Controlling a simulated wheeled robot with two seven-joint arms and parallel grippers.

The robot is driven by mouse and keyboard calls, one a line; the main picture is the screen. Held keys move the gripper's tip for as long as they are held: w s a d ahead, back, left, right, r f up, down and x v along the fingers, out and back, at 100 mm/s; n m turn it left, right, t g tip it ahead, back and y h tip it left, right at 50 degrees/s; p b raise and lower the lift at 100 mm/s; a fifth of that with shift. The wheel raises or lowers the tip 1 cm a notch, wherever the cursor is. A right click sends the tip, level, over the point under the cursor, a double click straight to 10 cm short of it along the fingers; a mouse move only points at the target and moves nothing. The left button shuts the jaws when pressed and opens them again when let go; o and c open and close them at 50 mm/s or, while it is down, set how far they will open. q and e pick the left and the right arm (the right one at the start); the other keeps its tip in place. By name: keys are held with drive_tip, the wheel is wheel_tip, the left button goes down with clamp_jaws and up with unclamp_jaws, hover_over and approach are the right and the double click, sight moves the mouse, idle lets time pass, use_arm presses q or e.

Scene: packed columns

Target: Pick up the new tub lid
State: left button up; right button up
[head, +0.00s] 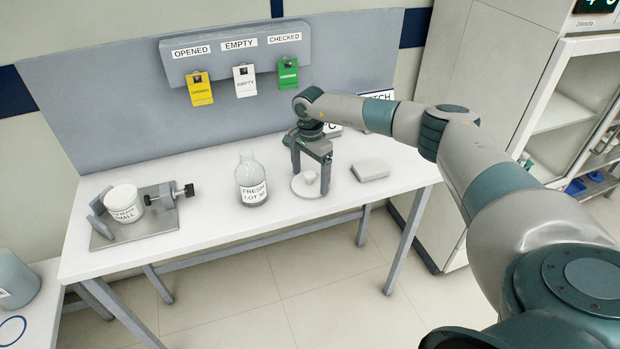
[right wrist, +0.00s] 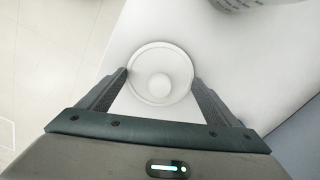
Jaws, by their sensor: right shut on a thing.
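The new tub lid (head: 301,190) is a round white disc with a pale knob in its middle, low over the bench right of the bottle. It also shows in the right wrist view (right wrist: 140,88). My right gripper (head: 311,178) points down over it, with one finger on each side. In the right wrist view my gripper (right wrist: 160,78) has its fingertips against opposite sides of the rim, shut on the lid. I cannot tell whether the lid touches the bench. A white tub (head: 126,208) labelled SMALL sits at the left. My left gripper is not in view.
The tub stands in a grey clamp fixture (head: 165,224). A clear bottle (head: 251,175) labelled FRESH LOT stands left of the lid, and a grey pad (head: 370,170) lies to its right. Yellow, white and green tags hang on the back panel (head: 235,50). The bench front centre is clear.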

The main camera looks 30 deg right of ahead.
sight(311, 173)
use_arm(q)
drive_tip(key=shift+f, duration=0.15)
use_arm(e)
drive_tip(key=shift+r, duration=0.15)
drive_tip(key=shift+r+b, duration=0.2)
drive_tip(key=shift+b, duration=0.1)
wheel_tip(311, 173, up, 3)
drive_tip(key=shift+s+d+r+b, duration=0.1)
drive_tip(key=shift+r+b, duration=0.05)
drive_tip(key=shift+b, duration=0.85)
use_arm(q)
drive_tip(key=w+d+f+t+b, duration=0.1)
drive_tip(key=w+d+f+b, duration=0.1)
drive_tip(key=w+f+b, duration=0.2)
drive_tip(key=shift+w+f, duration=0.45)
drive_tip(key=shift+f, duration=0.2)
use_arm(e)
drive_tip(key=s+d+r, duration=0.6)
drive_tip(key=s+r, duration=0.1)
drive_tip(key=s, duration=0.2)
drive_tip(key=shift+s, duration=0.4)
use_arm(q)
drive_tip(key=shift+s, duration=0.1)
use_arm(e)
drive_tip(key=shift+a, duration=0.1)
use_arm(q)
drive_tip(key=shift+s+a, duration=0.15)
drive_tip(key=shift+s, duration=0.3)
